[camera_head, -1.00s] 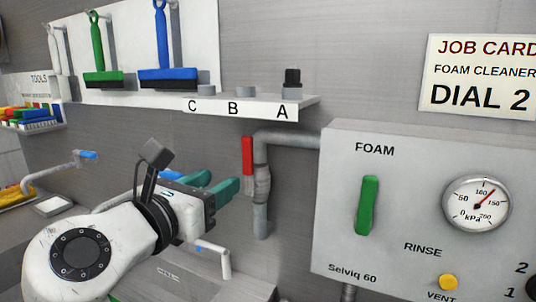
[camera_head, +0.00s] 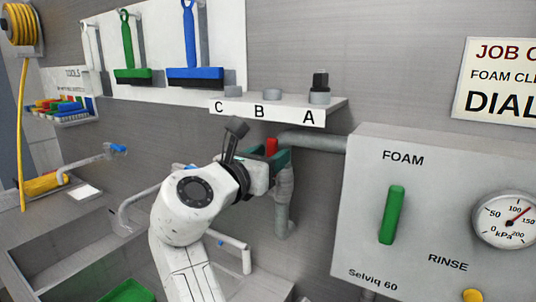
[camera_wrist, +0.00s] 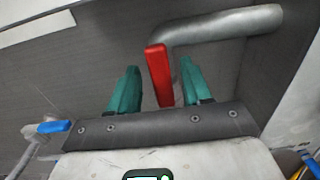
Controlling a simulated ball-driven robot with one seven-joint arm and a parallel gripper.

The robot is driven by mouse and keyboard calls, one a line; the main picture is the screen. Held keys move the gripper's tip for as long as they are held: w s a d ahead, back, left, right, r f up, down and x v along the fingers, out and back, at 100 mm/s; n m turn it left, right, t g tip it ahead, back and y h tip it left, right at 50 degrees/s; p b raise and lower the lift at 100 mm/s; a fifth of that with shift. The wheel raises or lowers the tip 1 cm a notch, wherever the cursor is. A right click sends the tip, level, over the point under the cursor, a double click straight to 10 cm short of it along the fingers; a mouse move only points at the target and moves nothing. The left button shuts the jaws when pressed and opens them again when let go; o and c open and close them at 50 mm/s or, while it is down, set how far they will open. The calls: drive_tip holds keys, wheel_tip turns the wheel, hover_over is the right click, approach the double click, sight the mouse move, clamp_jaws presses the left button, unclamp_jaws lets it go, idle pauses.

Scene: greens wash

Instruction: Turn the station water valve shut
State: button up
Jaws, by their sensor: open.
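The station water valve has a red lever handle (camera_wrist: 158,72) on a grey pipe (camera_wrist: 225,24). In the wrist view the red handle stands between the two teal fingers of my gripper (camera_wrist: 157,88), with a gap on each side. My gripper is open. In the head view my gripper (camera_head: 272,160) is at the pipe (camera_head: 284,205), and only the top of the red handle (camera_head: 271,147) shows above the fingers. The lower part of the handle and the valve body are partly hidden by my gripper.
The foam station box (camera_head: 365,255) with a green lever (camera_head: 391,215) and a gauge (camera_head: 505,219) stands close on the right. A shelf marked C, B, A (camera_head: 285,113) juts out above my gripper. A sink (camera_head: 55,250) lies below left.

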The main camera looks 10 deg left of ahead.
drive_tip(key=shift+c, duration=0.3)
clamp_jaws()
idle(0.4)
